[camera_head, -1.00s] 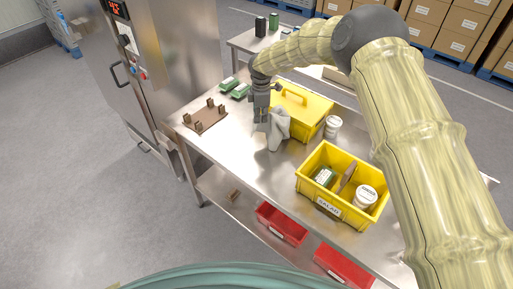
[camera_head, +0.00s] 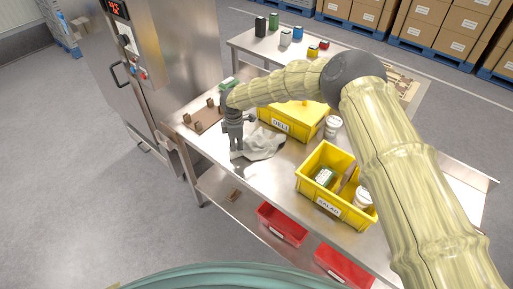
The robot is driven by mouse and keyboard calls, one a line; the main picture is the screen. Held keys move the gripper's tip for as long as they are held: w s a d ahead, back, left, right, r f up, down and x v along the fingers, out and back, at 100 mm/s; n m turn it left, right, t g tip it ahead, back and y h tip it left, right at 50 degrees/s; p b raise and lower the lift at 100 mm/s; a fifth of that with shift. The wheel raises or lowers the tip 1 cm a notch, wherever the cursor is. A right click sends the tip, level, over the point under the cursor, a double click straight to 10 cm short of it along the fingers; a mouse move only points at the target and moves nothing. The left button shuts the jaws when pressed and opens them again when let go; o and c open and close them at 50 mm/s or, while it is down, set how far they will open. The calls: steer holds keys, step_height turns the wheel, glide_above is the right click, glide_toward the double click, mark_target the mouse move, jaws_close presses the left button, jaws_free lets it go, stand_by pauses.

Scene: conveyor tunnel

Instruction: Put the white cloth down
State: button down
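The white cloth (camera_head: 264,145) lies loosely crumpled on the steel table, in front of the yellow DELI crate (camera_head: 288,126). My gripper (camera_head: 236,153) points down at the cloth's left edge, low over the table. It overlaps the edge in the picture, and I cannot tell whether it touches the cloth. The fingers are too small to show whether they are open or shut. My arm reaches in from the right and hides part of the table behind.
A yellow SALAD crate (camera_head: 309,187) holds a green pack and a white tub. A white tub (camera_head: 333,122) stands beside the DELI crate. A brown pegged board (camera_head: 206,121) lies at left. The table's front left is clear. Red bins (camera_head: 282,224) sit below.

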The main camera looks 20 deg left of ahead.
steer(key=shift+s+a+f, duration=0.45)
steer(key=shift+s+f, duration=0.15)
steer(key=shift+f, duration=0.05)
steer(key=shift+s+a+f, duration=0.45)
steer(key=shift+s+f, duration=0.15)
steer(key=shift+f, duration=0.05)
steer(key=c, duration=1.2)
jaws_free()
steer(key=shift+c, duration=0.2)
steer(key=shift+r, duration=0.1)
